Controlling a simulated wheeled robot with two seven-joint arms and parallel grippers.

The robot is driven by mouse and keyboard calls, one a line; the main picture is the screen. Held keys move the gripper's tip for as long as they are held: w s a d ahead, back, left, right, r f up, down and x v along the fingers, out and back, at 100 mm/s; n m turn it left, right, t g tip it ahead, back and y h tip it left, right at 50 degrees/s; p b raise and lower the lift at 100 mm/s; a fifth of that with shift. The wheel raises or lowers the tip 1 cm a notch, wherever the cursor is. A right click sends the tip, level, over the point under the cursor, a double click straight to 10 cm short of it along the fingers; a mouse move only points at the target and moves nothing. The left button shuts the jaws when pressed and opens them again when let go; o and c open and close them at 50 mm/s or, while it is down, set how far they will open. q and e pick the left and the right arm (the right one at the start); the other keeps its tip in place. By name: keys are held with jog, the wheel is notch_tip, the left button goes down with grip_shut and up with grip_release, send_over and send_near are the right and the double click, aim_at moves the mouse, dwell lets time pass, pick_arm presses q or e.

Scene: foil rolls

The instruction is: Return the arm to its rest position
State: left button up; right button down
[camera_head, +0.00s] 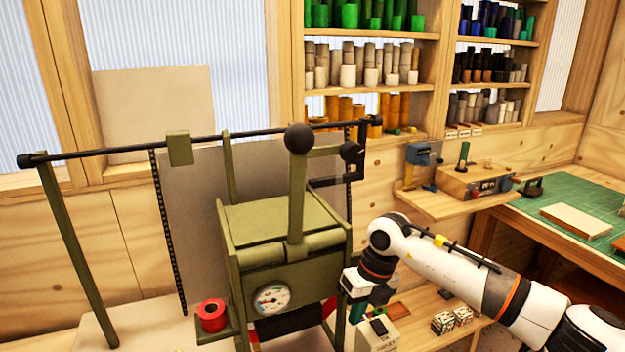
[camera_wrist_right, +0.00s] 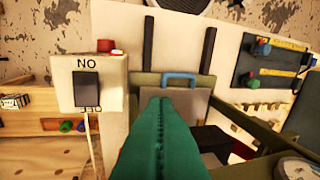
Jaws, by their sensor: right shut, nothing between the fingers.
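My right arm (camera_head: 455,270), white with black and orange bands, reaches in from the lower right of the head view. Its right gripper (camera_head: 357,312) points down beside the right side of an olive-green press machine (camera_head: 265,220), close to a pale switch box (camera_head: 378,338). In the wrist view the green fingers of the right gripper (camera_wrist_right: 161,105) are together with nothing between them. The switch box (camera_wrist_right: 113,85) with its black rocker shows left of the fingers, apart from them. My left gripper is not in view.
A dial gauge (camera_head: 271,299) and a lever with a black ball knob (camera_head: 298,138) are on the press. Small patterned boxes (camera_head: 443,322) lie under my forearm. Shelves of rolls (camera_head: 365,87) and a green-matted bench (camera_head: 580,200) stand behind.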

jog(key=s+a+g+y, duration=0.1)
jog(key=s+a+y, duration=0.45)
jog(key=a, duration=0.65)
jog(key=s+a+r+m+t+y, duration=0.3)
jog(key=a+r+m+y, duration=0.1)
jog(key=a+r+y, duration=0.5)
jog(key=w+d+m+t+h, duration=0.2)
jog(key=d+m+t+h, duration=0.2)
jog(key=d+m+t, duration=0.45)
jog(key=w+d+m+t+h, duration=0.2)
jog(key=d+m+t+h, duration=0.3)
jog(key=m+t, duration=0.6)
jog(key=s+d+f+m+g+h, duration=0.3)
jog(key=d+f+m+g+h, duration=0.1)
jog(key=d+f+m, duration=0.2)
jog(key=s+d+f+m+g+h, duration=0.3)
jog(key=d+f+m+h, duration=0.1)
jog(key=d+f+m, duration=0.25)
jog(key=s+d+f+m+g, duration=0.2)
jog(key=s+f+g, duration=0.35)
jog(key=s, duration=0.45)
jog(key=s+d+f+m+g, duration=0.1)
jog(key=s+d+f+g, duration=0.35)
jog(key=s, duration=0.65)
notch_tip(320, 180, down, 28)
jog(key=s+a+g, duration=0.2)
jog(key=s+d+f+g, duration=0.1)
jog(key=s+d+f, duration=0.2)
jog(key=s+f, duration=1.3)
